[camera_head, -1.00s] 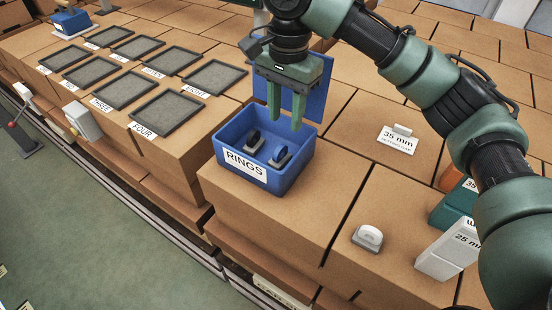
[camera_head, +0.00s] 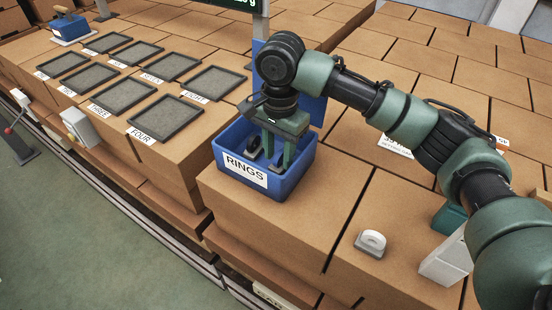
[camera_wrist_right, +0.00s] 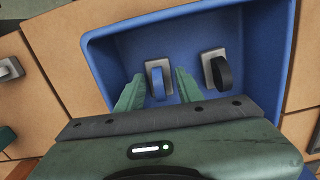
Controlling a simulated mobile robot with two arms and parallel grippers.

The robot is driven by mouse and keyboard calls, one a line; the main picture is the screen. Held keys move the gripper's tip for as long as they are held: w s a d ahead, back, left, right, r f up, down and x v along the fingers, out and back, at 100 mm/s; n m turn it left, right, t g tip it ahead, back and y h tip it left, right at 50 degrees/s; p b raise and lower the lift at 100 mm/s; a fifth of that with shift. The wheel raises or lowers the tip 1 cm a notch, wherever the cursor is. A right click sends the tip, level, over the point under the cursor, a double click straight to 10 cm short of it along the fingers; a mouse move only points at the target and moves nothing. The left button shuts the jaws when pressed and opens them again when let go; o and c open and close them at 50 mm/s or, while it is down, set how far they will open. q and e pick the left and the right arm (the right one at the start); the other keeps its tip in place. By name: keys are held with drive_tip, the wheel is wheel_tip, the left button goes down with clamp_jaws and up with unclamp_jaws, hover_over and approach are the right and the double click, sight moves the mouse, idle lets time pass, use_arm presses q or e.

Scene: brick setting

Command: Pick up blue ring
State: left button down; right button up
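The blue ring (camera_wrist_right: 158,83) stands in a small grey holder on the floor of the blue RINGS box (camera_head: 300,172). A black ring (camera_wrist_right: 222,73) stands in a similar holder to its right in the wrist view; that ring also shows in the head view (camera_head: 254,152). My right gripper (camera_head: 275,158) points down inside the box. In the wrist view its open fingers (camera_wrist_right: 159,76) lie either side of the blue ring, with gaps visible. In the head view the fingers hide the blue ring. My left gripper is not in view.
The box walls (camera_wrist_right: 185,14) surround my right gripper closely. Several labelled dark trays (camera_head: 180,115) lie to the left. A small white-grey object (camera_head: 371,243) and a white box (camera_head: 447,262) stand to the right. The brown surface in front of the box is clear.

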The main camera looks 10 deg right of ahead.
clamp_jaws()
